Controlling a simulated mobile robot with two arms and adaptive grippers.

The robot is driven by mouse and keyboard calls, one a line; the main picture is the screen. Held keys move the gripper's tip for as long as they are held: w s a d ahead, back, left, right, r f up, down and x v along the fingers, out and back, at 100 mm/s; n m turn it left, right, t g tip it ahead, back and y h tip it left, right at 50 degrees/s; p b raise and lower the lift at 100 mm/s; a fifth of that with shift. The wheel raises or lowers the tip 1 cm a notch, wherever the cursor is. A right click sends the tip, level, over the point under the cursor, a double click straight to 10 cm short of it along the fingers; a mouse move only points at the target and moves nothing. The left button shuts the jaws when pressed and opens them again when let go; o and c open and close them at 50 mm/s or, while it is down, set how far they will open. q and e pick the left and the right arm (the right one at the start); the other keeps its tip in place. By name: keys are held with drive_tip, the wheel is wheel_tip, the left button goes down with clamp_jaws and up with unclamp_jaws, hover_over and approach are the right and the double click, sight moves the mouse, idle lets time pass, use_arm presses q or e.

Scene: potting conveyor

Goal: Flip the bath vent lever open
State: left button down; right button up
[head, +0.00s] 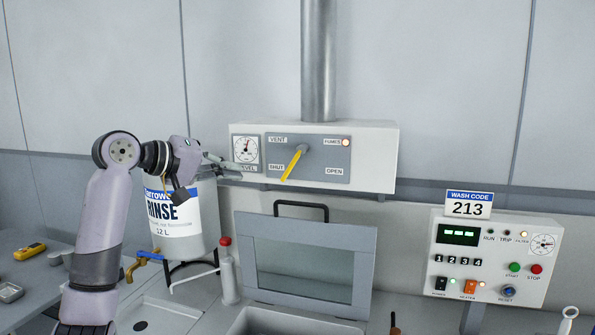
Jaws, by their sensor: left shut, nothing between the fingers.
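The bath vent lever (292,163) is a yellow handle on the grey plate of a white wall box (373,160). It slants down and left from its pivot, its tip near the SHUT label; the OPEN label is at the lower right of the plate. My right gripper is not in view.
A RINSE container (178,228) stands behind my left arm, with a blue-handled tap (150,256) below. A lidded bath (306,265) sits under the box. A control panel (493,262) with a WASH CODE 213 sign (468,205) stands right. A lit lamp (346,143) marks FUMES. The wall space right of the box is clear.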

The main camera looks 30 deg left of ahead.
use_arm(q)
drive_tip(key=p, duration=0.3)
approach(285, 173)
drive_tip(key=p+x, duration=0.2)
drive_tip(key=x, duration=0.4)
drive_tip(key=shift+w+f, duration=0.15)
drive_tip(key=shift+w, duration=0.15)
drive_tip(key=shift+w+d+f, duration=0.1)
drive_tip(key=shift+w+f, duration=0.1)
drive_tip(key=shift+w, duration=0.1)
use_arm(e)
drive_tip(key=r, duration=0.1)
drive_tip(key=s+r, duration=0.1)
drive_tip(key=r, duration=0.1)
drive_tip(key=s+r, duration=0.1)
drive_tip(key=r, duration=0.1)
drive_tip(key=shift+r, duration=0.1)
